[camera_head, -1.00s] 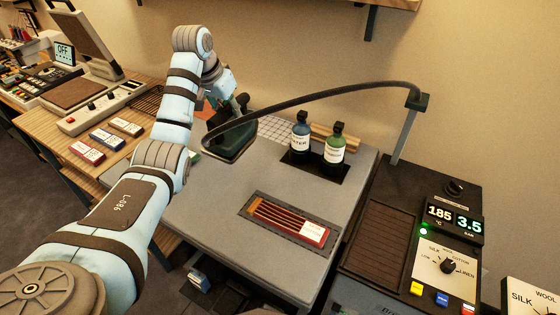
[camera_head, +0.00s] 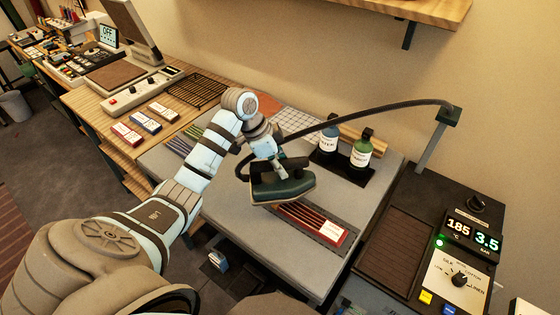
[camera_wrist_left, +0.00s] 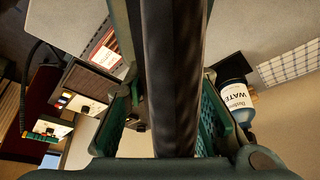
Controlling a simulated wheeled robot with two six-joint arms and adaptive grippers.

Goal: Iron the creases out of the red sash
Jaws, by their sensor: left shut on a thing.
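The red sash (camera_head: 306,219) lies on a dark mat on the grey ironing board (camera_head: 255,245), with a white label at its right end. Dark lines run along it. My left gripper (camera_head: 266,160) is shut on the handle of the dark green iron (camera_head: 284,190). In the left wrist view the dark handle (camera_wrist_left: 173,80) runs between the gripper's fingers (camera_wrist_left: 165,125). The iron is over the left end of the sash and hides it; I cannot tell whether its sole touches the cloth. The sash also shows in the left wrist view (camera_wrist_left: 103,48). My right gripper is out of view.
A water bottle (camera_head: 329,138) and a green bottle (camera_head: 361,152) stand on a dark tray behind the sash. The iron's hose (camera_head: 370,110) arches to a post at right. The control station (camera_head: 459,270) reads 185 °C and 3.5. Other striped cloths (camera_head: 186,145) lie at the board's left.

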